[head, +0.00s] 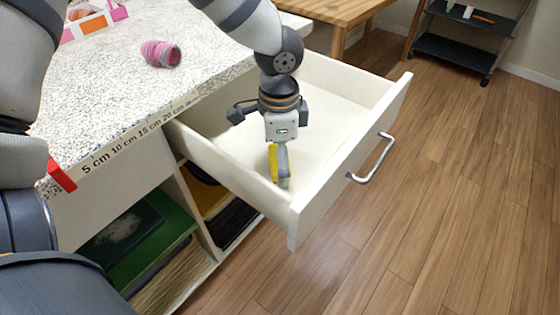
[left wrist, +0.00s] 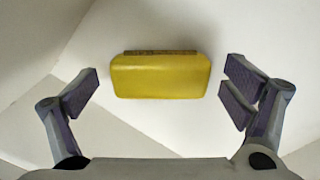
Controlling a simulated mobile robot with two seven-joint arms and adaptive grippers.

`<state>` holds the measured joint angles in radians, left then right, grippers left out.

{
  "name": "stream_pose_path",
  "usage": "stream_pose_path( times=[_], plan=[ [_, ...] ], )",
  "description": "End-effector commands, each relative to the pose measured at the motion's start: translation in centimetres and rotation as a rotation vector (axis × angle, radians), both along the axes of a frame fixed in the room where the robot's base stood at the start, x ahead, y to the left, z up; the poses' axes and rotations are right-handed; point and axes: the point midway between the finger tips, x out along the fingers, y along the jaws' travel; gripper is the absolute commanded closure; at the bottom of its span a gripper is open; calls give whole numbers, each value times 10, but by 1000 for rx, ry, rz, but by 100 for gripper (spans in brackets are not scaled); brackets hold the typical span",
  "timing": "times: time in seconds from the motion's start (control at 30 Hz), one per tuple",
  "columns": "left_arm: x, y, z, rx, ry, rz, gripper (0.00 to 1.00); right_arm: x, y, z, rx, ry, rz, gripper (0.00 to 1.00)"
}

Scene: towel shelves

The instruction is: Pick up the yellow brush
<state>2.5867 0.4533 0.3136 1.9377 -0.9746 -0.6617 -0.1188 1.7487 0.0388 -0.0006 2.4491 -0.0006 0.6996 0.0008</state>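The yellow brush (head: 274,163) stands in the open white drawer (head: 335,170), near its front left corner. In the head view it shows a yellow face and a grey side. My left gripper (head: 278,130) is over the drawer, just above the brush, and partly hides it. In the left wrist view the brush (left wrist: 160,76) lies across the middle between the two spread fingers of the left gripper (left wrist: 163,94). There is a visible gap on each side, and neither finger touches it. The left gripper is open and empty. My right gripper is not in view.
The drawer walls rise close around the gripper. A speckled countertop (head: 95,100) with a pink striped rolled towel (head: 160,53) is at left. Below are shelves with a green box (head: 150,235). A wooden table (head: 335,12) and dark rack (head: 455,52) stand behind. The floor at right is clear.

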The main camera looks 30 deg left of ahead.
Motion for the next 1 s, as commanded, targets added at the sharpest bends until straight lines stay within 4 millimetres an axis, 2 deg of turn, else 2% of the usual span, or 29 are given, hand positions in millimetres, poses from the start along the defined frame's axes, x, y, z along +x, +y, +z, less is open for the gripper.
stream_pose_path(
  times=[0.03, 0.23, 0.47, 0.57, 0.8, 0.9, 1.0],
  plan=[
    [0, 0, 1, 1, -1, 0, 15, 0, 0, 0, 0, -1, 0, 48],
    [0, 0, 1, 0, 0, 0, 59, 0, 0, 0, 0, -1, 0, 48],
    [0, 0, 1, 0, 0, 0, 60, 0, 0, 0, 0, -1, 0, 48],
    [1, 0, 8, 0, -4, 0, 60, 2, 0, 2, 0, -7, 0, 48],
    [2, 0, 72, 0, -13, 1, 60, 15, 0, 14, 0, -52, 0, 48],
    [1, 0, 90, 1, -9, 1, 60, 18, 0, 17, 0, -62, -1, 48],
    [1, 0, 100, 0, -4, 0, 60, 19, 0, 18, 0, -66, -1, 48]
  ],
)
